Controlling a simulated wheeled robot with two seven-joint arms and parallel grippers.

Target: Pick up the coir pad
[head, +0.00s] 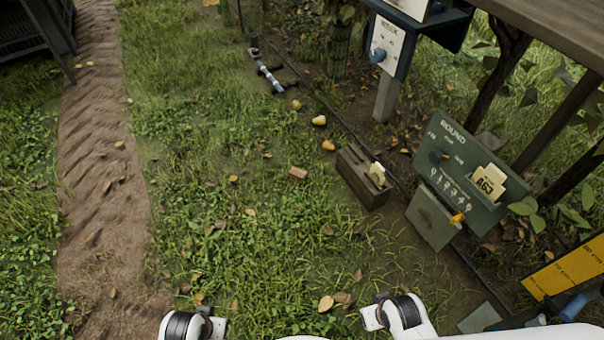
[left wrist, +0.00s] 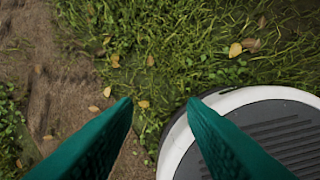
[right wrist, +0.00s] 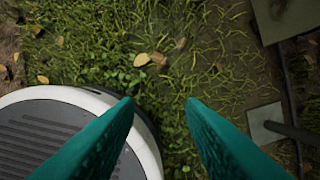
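A small brown block (head: 298,173), which looks like the coir pad, lies on the grass near the middle of the head view, left of a wooden box. It is too small there to tell its texture. It does not show in either wrist view. My left gripper (left wrist: 160,101) has its teal fingers apart with nothing between them, above grass. My right gripper (right wrist: 160,101) is likewise open and empty above grass. In the head view both wrists show at the bottom edge, well short of the block.
A wooden box (head: 350,185) holding a tag stands right of the block. A green ROUND panel (head: 465,165) stands farther right, below a bench top (head: 560,30). Yellow pears (head: 319,120) lie beyond. A dirt path (head: 95,160) runs left. The grass between is open.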

